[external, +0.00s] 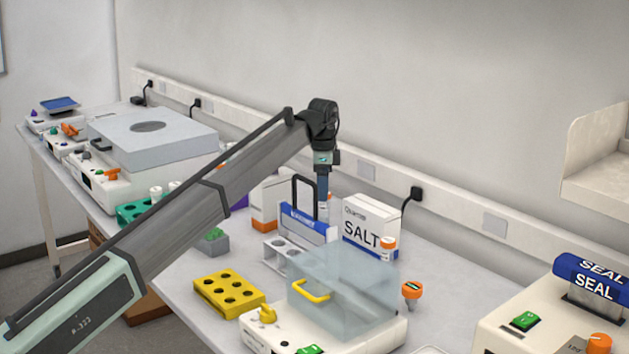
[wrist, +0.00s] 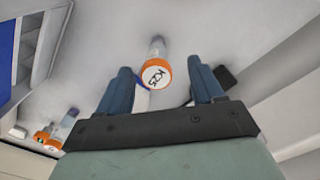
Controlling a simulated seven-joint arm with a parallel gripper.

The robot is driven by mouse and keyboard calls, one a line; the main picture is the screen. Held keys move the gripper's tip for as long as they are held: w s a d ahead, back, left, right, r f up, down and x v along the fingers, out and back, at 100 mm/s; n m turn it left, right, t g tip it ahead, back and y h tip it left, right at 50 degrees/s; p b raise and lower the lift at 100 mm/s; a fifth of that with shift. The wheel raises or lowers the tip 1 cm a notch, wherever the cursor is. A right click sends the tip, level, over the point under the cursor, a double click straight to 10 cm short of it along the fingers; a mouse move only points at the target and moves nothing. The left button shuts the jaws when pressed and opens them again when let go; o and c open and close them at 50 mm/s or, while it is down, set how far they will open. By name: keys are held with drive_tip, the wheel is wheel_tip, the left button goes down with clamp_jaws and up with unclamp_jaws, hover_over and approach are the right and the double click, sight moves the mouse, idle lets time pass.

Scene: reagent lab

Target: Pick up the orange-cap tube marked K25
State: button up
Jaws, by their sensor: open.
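The orange-cap tube marked K25 (wrist: 157,74) is in the middle of the wrist view, its cap towards the camera and its clear body behind. My gripper (wrist: 160,68) is open, with one blue finger on each side of the cap and visible gaps between; the cap is not gripped. In the external view my gripper (external: 322,190) points down behind the blue-and-white rack (external: 308,226), left of the SALT box (external: 365,228). A bit of orange shows beside the fingers there, mostly hidden; I cannot read a mark on it.
Another orange-cap tube (external: 389,243) stands at the SALT box's front right corner. A clear-lidded machine (external: 340,280), a yellow rack (external: 229,293) and an orange-topped item (external: 412,290) are in front. The wall strip runs behind.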

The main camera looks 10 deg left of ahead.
sight(325, 207)
drive_tip(key=shift+s+d+f, duration=0.1)
drive_tip(key=shift+d+f, duration=0.05)
drive_tip(key=shift+f, duration=1.35)
drive_tip(key=shift+s+d+f, duration=0.1)
drive_tip(key=shift+f, duration=1.4)
drive_tip(key=shift+c, duration=0.3)
drive_tip(key=c, duration=1.1)
